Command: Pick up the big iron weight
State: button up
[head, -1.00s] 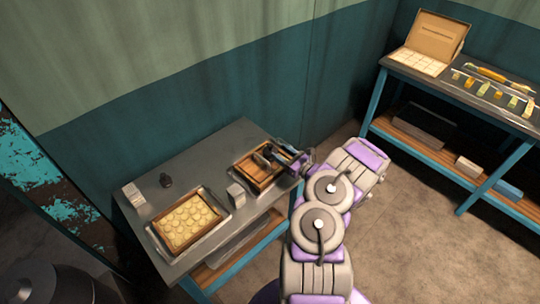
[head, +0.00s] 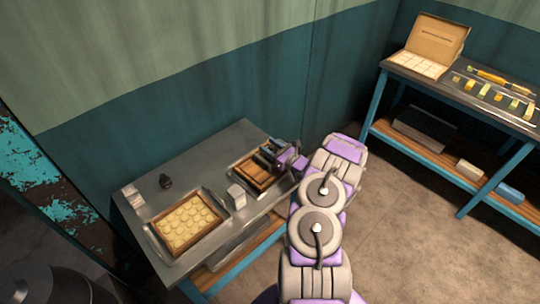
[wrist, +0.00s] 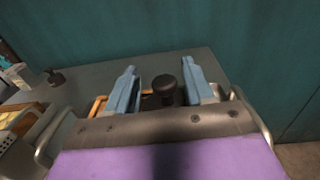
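The big iron weight (wrist: 165,88) shows in the wrist view as a dark rounded knob. It stands between the two blue fingers of my gripper (wrist: 159,70), with gaps on both sides. My gripper is open, and the weight's lower part is hidden behind the gripper body. In the head view, my gripper (head: 270,155) is over the wooden tray (head: 244,181) at the table's right end and mostly hides the weight. A smaller dark weight (head: 166,181) stands at the table's back left, and also shows in the wrist view (wrist: 55,78).
The metal table (head: 205,158) also carries a tray of round pale pieces (head: 160,236), a white block (head: 237,196) and a white box (head: 133,196). The wall is close behind. A second table (head: 450,92) with an open box (head: 428,47) stands at right.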

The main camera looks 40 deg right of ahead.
jog(key=shift+d+f, duration=0.15)
jog(key=shift+d, duration=0.35)
jog(key=c, duration=0.5)
jog(key=shift+a, duration=0.2)
jog(key=c, duration=0.4)
jog(key=shift+a, duration=0.15)
grip_shut()
jog(key=shift+d, duration=0.2)
